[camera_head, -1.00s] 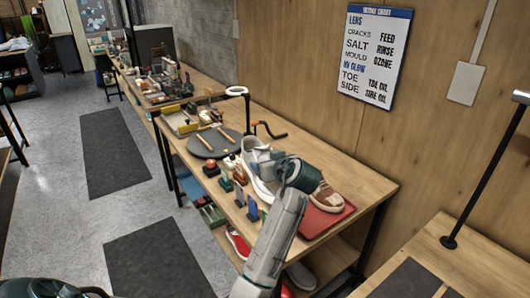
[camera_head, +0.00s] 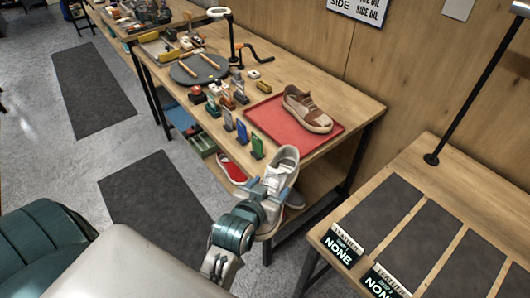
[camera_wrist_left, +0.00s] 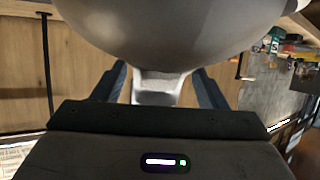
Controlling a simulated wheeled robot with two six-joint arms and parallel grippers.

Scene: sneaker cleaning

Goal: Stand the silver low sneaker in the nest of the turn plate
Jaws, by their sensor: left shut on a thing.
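The silver low sneaker (camera_head: 284,163) is in my left gripper (camera_head: 268,196), held in the air in front of the bench's near end. In the left wrist view, the sneaker's grey body (camera_wrist_left: 165,28) fills the top, and a pale part of it sits between the two fingers (camera_wrist_left: 160,90). The gripper hides part of the shoe in the head view. The turn plate (camera_head: 186,75), a dark round disc with two wooden bars on it, lies farther back on the bench, well away from the shoe. My right gripper is not in view.
A red tray (camera_head: 272,120) holds a brown and cream sneaker (camera_head: 308,108). Several small bottles and coloured cards stand along the bench's front edge. A black post with a ring lamp (camera_head: 219,13) and a crank (camera_head: 257,54) stand beside the plate. A red shoe (camera_head: 231,168) is on the lower shelf.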

